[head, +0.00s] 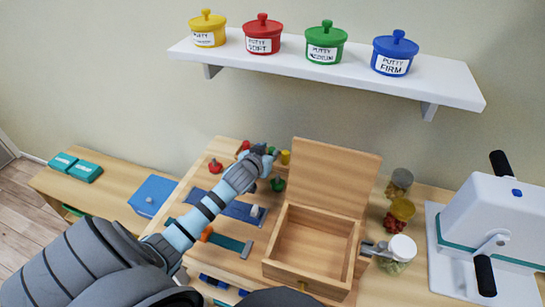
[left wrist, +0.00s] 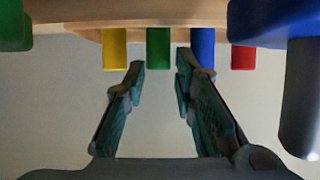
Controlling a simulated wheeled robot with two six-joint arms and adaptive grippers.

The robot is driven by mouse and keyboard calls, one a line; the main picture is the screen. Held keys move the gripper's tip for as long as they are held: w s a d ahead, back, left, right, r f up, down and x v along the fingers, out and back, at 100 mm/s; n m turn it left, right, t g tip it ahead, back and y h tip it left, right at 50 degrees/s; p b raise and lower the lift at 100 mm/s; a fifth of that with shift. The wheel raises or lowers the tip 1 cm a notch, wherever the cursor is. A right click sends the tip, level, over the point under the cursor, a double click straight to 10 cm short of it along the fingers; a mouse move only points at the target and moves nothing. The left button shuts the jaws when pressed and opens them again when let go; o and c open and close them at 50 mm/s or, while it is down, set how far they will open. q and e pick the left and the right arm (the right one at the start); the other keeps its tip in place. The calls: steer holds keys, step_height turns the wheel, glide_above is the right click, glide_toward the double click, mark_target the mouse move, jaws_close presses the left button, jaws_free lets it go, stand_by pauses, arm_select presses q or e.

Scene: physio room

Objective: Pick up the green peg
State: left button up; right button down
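In the left wrist view a row of short pegs shows along a wooden piece: a yellow peg (left wrist: 115,50), the green peg (left wrist: 158,48), a blue peg (left wrist: 203,45) and a red peg (left wrist: 243,57). My left gripper (left wrist: 160,62) is open, its two fingers apart, with the end of the green peg showing between the fingertips. I cannot tell whether they touch it or how near they are in depth. In the head view my left gripper (head: 265,151) is over the back of the table; the yellow peg (head: 285,157) shows beside it, and I cannot make out the green peg there.
An open wooden box (head: 310,245) with raised lid stands right of my left arm. Small jars (head: 401,250) and a white cranked machine (head: 495,225) stand farther right. A blue box (head: 153,196) is at left. A wall shelf (head: 340,75) with putty pots hangs above.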

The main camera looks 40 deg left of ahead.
mark_target(272, 149)
arm_select(q)
steer(key=b+x, duration=0.1)
steer(key=x, duration=0.2)
steer(key=shift+w+f, duration=0.1)
steer(key=shift+w, duration=0.15)
steer(key=shift+s, duration=0.1)
steer(key=shift+c, duration=0.4)
steer(key=c, duration=0.4)
